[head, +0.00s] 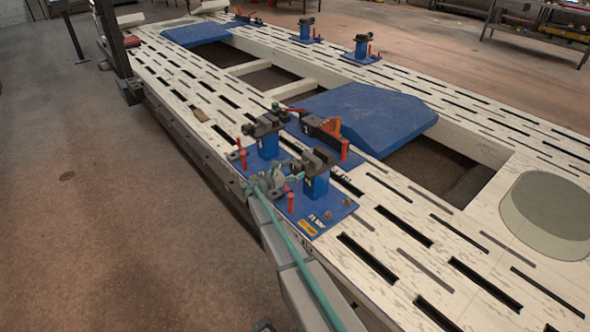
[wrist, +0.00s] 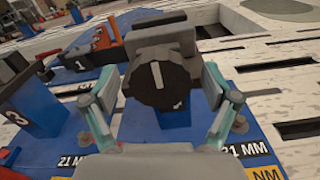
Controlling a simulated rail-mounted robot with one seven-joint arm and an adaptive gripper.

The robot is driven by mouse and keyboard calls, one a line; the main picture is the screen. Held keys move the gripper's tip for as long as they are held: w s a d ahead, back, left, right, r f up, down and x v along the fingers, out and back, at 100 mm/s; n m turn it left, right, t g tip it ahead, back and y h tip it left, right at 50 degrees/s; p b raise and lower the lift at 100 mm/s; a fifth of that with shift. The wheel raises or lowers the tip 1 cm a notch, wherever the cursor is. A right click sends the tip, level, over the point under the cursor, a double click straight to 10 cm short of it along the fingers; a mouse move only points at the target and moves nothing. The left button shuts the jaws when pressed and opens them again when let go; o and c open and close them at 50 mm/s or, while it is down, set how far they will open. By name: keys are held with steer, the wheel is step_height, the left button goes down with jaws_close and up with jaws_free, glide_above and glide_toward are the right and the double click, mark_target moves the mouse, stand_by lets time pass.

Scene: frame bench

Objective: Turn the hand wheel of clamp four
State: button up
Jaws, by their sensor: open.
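The black hand wheel (wrist: 157,78) with a white mark faces the wrist camera. It sits on a dark clamp on a blue post; the clamp's number is hidden. My gripper (wrist: 160,88) is open, with one teal finger at each side of the wheel and gaps showing; I cannot tell whether either pad touches. In the head view, my gripper (head: 272,182) is at the front of this clamp (head: 315,180). A blue post marked 3 (wrist: 30,112) stands left of it in the wrist view.
A red pin (head: 290,200) stands close to my gripper. A blue panel (head: 370,112) lies farther back.

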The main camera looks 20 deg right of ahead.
steer(key=v, duration=1.1)
steer(key=shift+a, duration=0.25)
steer(key=shift+s, duration=0.15)
steer(key=s+a+f+m+g+y+p, duration=0.1)
steer(key=s+f+m+g+y, duration=0.2)
steer(key=s+f, duration=0.55)
steer(key=s+a+f+m+g+y, duration=0.15)
steer(key=s+f+m+y, duration=0.3)
steer(key=s, duration=0.65)
steer(key=s+a+f+m+g+y+p, duration=0.1)
steer(key=s+a+f+m+g+y, duration=0.1)
steer(key=s+f+m, duration=0.5)
steer(key=s+a+m+g+y+p, duration=0.1)
steer(key=s+a+y, duration=0.1)
steer(key=s, duration=1.1)
steer(key=s+a+f+m+g+y+p, duration=0.1)
steer(key=s+a+m+g+y, duration=0.1)
steer(key=s, duration=1.1)
steer(key=s+a+f+m+g+y+p, duration=0.1)
steer(key=s+a+y, duration=0.3)
steer(key=s, duration=0.9)
steer(key=shift+s+a+m+g, duration=0.2)
steer(key=shift+a+m+g, duration=0.25)
steer(key=shift+a, duration=0.4)
